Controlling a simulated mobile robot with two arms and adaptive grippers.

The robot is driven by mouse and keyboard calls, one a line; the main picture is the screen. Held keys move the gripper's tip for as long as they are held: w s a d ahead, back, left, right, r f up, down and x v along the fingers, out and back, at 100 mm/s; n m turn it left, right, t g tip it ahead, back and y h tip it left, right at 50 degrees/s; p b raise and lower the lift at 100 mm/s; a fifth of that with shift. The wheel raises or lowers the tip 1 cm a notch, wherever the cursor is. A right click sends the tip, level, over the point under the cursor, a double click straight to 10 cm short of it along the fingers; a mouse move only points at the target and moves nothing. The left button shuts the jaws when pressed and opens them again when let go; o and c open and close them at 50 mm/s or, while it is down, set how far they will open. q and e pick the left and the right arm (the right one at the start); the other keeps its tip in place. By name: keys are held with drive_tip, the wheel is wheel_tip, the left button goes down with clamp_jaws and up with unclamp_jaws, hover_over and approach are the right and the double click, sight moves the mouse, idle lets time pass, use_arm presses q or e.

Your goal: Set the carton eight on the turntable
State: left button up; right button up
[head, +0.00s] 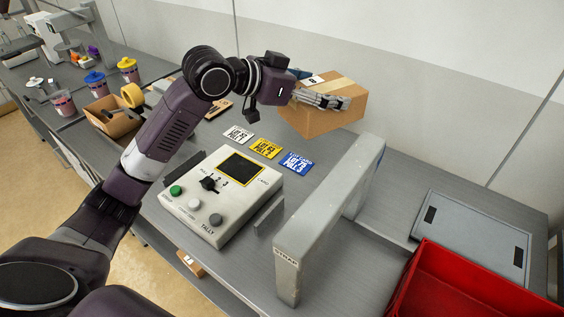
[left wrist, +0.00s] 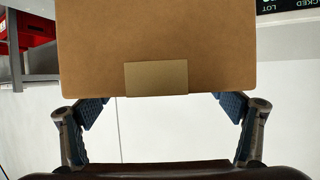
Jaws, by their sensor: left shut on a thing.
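A brown carton (head: 345,101) with a tape strip and a small white label on top is held up above the back of the bench, near the wall. The label's mark is too small to read surely. My left gripper (head: 322,98) is shut on the carton, with its fingers along the near side. In the left wrist view the carton (left wrist: 160,45) fills the upper middle, between the two fingers of the left gripper (left wrist: 161,104). I cannot clearly make out a turntable in the head view. My right gripper is not in view.
A grey arch marked STRAP (head: 300,245) stands on the bench below and right of the carton. A control box (head: 225,190), lot cards (head: 266,148), a flat grey plate (head: 470,235) and a red bin (head: 465,285) are nearby. Jars and an open box (head: 118,122) stand left.

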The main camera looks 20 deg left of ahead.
use_arm(q)
wheel_tip(320, 180, down, 3)
drive_tip(key=shift+r+p, duration=0.1)
drive_tip(key=shift+p, duration=0.2)
wheel_tip(320, 180, down, 25)
drive_tip(key=p, duration=0.3)
drive_tip(key=shift+w+r, duration=0.1)
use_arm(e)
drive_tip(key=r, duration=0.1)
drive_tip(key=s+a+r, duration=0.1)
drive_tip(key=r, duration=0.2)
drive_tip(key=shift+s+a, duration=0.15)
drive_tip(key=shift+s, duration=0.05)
use_arm(q)
drive_tip(key=o, duration=1.3)
drive_tip(key=shift+f, duration=0.25)
drive_tip(key=shift+o, duration=1.4)
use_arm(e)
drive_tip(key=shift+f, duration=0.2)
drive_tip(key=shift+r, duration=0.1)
